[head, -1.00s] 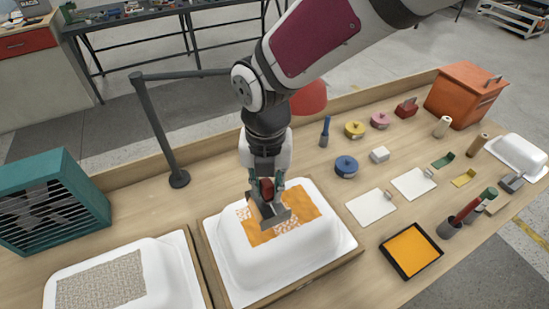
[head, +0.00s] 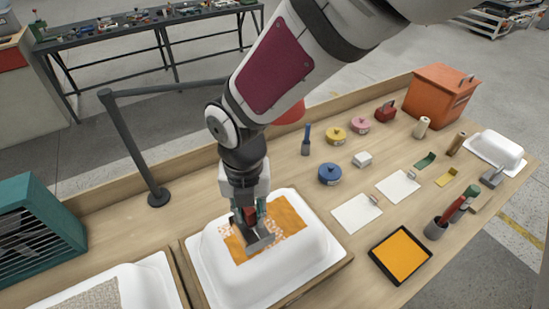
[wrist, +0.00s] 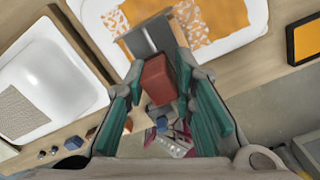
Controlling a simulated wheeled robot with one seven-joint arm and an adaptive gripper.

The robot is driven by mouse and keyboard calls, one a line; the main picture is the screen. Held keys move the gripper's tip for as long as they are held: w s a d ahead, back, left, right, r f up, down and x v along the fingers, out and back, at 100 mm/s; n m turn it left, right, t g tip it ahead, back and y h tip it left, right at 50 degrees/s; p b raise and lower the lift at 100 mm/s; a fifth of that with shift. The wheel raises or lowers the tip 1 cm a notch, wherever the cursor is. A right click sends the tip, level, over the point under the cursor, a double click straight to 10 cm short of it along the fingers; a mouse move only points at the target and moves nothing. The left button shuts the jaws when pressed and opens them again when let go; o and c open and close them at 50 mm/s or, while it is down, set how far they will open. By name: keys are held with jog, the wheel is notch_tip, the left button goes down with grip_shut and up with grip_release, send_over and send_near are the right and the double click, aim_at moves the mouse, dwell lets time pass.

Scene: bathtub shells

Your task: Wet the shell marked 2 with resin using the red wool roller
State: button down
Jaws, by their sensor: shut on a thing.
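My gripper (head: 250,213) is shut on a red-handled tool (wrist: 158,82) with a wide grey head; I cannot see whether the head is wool. The head (head: 260,239) is over the patch on the middle white shell and seems to touch it. This patch (head: 288,215) is mostly orange, with pale speckled areas at its left and middle. The middle shell (head: 310,250) stands upside down on a wooden board. A left shell (head: 150,285) carries a grey woven patch (wrist: 30,88). I can read no number on either shell.
White sheets (head: 357,213), tins (head: 330,173) and an orange box (head: 440,95) stand farther back. A dark lamp post (head: 135,150) rises left of my arm.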

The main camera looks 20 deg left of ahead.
jog(key=shift+f+b, duration=1)
jog(key=shift+f, duration=0.5)
dwell(1.2)
jog(key=shift+w+d, duration=1.2)
jog(key=shift+w, duration=0.25)
jog(key=shift+w+d, duration=1.15)
jog(key=shift+w, duration=0.3)
jog(key=shift+s+a+f+b, duration=0.1)
jog(key=shift+s+a+b, duration=0.5)
jog(key=shift+a, duration=1.45)
jog(key=shift+s+a+r+b, duration=0.1)
jog(key=shift+s+a+b, duration=0.5)
jog(key=shift+a, duration=1.4)
jog(key=shift+s+a+f+b, duration=0.1)
jog(key=shift+s+a+b, duration=0.45)
jog(key=shift+a, duration=1.5)
jog(key=shift+s+a+b, duration=0.3)
jog(key=shift+s+a, duration=1)
jog(key=shift+s, duration=0.1)
notch_tip(320, 180, up, 6)
jog(key=p, duration=0.2)
jog(key=shift+r+p, duration=0.2)
jog(key=shift+p, duration=0.1)
